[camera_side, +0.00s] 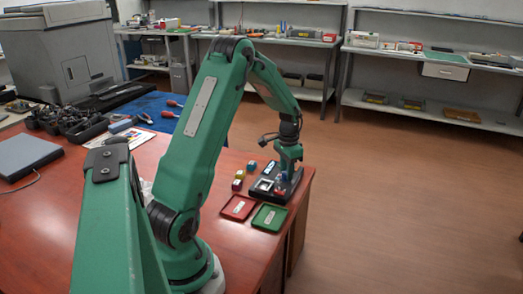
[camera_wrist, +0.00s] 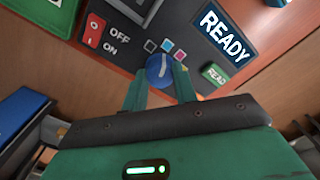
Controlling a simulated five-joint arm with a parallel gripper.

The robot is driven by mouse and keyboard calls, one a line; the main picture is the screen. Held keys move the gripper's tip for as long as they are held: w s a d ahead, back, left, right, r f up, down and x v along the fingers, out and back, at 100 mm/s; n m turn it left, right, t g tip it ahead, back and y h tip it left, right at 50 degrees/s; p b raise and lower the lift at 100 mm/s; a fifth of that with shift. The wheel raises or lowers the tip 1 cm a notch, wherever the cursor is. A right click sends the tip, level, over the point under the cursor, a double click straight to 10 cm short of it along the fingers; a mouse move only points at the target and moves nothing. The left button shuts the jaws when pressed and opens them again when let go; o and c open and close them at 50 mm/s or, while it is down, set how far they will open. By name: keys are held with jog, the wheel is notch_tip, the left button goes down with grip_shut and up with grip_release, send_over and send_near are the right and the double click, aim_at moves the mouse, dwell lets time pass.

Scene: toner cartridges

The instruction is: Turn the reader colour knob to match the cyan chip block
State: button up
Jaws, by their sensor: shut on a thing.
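The reader (camera_side: 268,196) is a dark panel device near the table's right edge. In the wrist view its blue round knob (camera_wrist: 159,71) has a pale pointer line aimed up and slightly right, roughly toward the blue mark (camera_wrist: 167,45). A greyish mark (camera_wrist: 150,46) and a pink mark (camera_wrist: 180,55) flank that mark. My gripper (camera_side: 284,172) reaches down over the reader; in the wrist view its fingers (camera_wrist: 160,80) are shut on the knob from both sides. A small block (camera_side: 251,166) left of the reader looks teal, possibly the cyan chip block; its colour is hard to tell.
A yellow block (camera_side: 240,174) and a magenta block (camera_side: 237,185) stand left of the reader. A red tray (camera_side: 225,211) and a green tray (camera_side: 259,223) lie in front. The panel has a red ON/OFF switch (camera_wrist: 95,30) and a READY sign (camera_wrist: 224,32).

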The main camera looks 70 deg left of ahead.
jog(key=o, duration=1)
jog(key=shift+r, duration=0.1)
jog(key=shift+r, duration=3.85)
